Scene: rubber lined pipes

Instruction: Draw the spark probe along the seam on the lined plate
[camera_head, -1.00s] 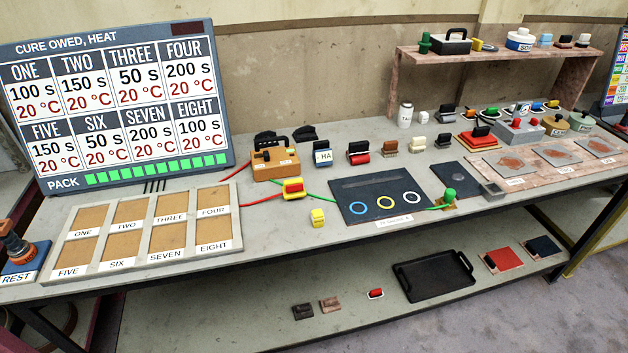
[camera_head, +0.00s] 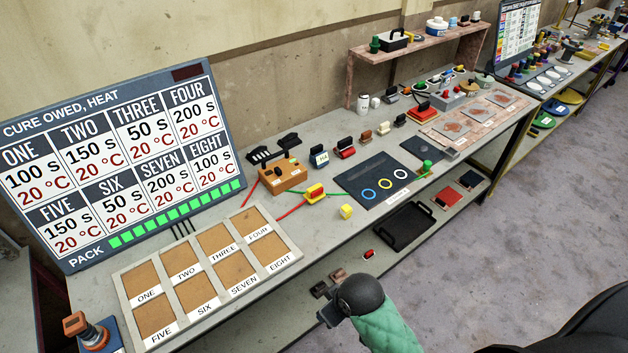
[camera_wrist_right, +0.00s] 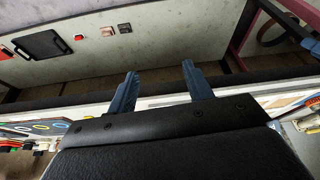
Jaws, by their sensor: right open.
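The lined plate appears to be the dark plate (camera_head: 385,180) on the bench, with blue, yellow and white rings along its front; a faint darker strip runs across its back part. The spark probe appears to be the red and yellow handle (camera_head: 315,192) left of the plate, with a red cable to the orange box (camera_head: 283,176). A green cable runs to a green clamp (camera_head: 425,168) at the plate's right end. My right gripper (camera_wrist_right: 158,80) is open and empty in the wrist view, beside the bench edge and apart from probe and plate. My left gripper is out of view.
A framed tray of numbered panels (camera_head: 292,250) lies at the left, before the display board (camera_head: 120,160). A black tray (camera_head: 405,228) lies on the lower shelf. Several handled tools stand behind the plate.

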